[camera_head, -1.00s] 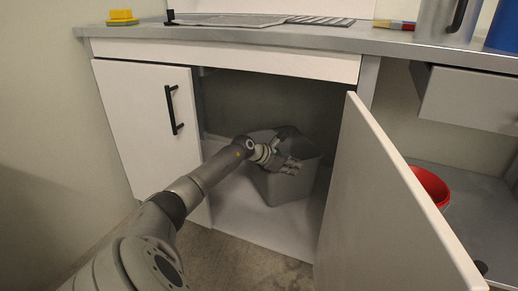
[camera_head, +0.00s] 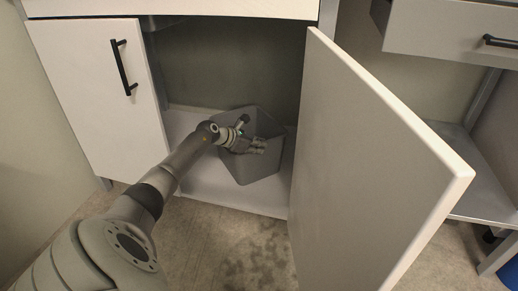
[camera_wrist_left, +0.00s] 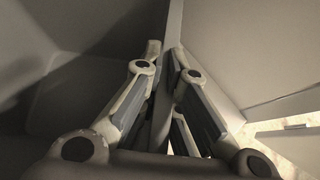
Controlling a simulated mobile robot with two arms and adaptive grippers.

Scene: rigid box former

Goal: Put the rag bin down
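The rag bin (camera_head: 255,168) is a grey open-topped bin inside the open cabinet, over the white cabinet floor. It appears to rest on that floor, slightly tilted or turned; a small gap below it cannot be ruled out. My left gripper (camera_head: 258,147) reaches in from the left and is at the bin's near rim. In the left wrist view, the fingers (camera_wrist_left: 165,55) are closed on either side of the bin's thin wall (camera_wrist_left: 164,105), with the bin's dark inside at the left. My right gripper is not in view.
The cabinet's right door (camera_head: 375,165) stands wide open towards me, right of my arm. The left door (camera_head: 95,100) with a black handle is shut. The cabinet floor (camera_head: 205,180) has free room left of the bin. A blue object (camera_head: 503,270) shows at the lower right edge.

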